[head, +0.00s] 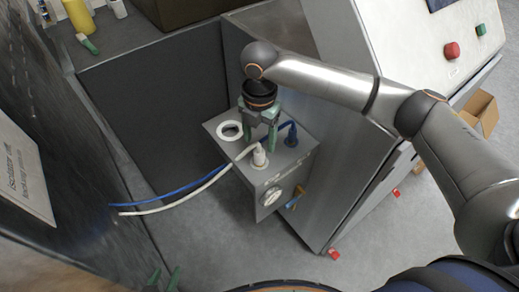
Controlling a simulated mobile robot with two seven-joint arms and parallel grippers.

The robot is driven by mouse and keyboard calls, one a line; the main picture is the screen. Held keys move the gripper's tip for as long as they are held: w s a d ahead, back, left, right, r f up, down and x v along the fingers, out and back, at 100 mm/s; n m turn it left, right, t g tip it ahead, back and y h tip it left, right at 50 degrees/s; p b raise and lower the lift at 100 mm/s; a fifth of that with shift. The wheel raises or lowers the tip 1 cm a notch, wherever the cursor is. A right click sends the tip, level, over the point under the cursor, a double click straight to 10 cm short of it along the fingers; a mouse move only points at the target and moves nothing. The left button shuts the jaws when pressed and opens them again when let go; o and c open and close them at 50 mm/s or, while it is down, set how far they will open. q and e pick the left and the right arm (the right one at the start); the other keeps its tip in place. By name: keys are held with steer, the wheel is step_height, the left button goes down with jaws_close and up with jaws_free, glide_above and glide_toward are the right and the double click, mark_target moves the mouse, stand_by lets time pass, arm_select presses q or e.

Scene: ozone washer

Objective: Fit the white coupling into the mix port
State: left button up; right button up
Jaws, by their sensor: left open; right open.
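The white coupling (259,154), on the end of a white hose, stands upright at a port on top of the grey box (222,153). The port labels are too small to read, so I cannot tell which is the mix port or how deep the coupling sits. My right gripper (261,137) is open and points down over the box top, just behind the white coupling, with its green fingers apart. My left gripper (166,278) is open at the bottom edge, far from the box and partly cut off.
A blue coupling (291,137) with a blue hose stands right of the white one. A white ring (229,131) lies at the box's back left. Both hoses run left to the dark panel (60,190). The sloped cabinet (345,150) stands close on the right.

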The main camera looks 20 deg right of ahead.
step_height(320, 180, up, 5)
steer(key=shift+r, duration=0.15)
stand_by(0.5)
